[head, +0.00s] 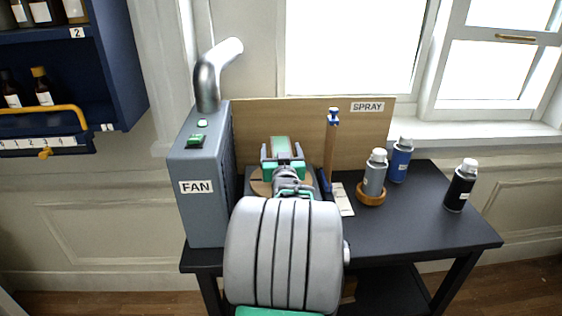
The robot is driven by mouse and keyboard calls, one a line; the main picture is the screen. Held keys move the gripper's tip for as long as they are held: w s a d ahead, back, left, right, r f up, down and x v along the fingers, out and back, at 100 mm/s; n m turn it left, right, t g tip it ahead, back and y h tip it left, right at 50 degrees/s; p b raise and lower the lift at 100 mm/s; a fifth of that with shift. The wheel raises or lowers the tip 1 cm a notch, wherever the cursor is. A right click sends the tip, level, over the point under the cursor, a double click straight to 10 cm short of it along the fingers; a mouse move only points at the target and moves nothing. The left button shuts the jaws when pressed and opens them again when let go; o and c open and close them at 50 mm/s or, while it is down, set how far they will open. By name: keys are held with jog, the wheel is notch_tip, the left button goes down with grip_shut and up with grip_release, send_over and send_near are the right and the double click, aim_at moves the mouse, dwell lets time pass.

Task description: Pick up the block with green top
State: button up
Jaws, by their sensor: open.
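A block with a green top (280,143) stands on the dark table, in front of the wooden back board. My gripper (282,155) is open, with a finger on each side of the block in the head view. My arm and wrist hide the block's lower part. I cannot tell whether the fingers touch it.
A grey box marked FAN (205,180) with a bent pipe stands close on the left. Grey (375,175), blue (401,160) and black (461,186) bottles stand further right. The table's front right (430,225) is clear.

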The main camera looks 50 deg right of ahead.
grip_shut()
jog(key=shift+r, duration=0.15)
dwell(0.8)
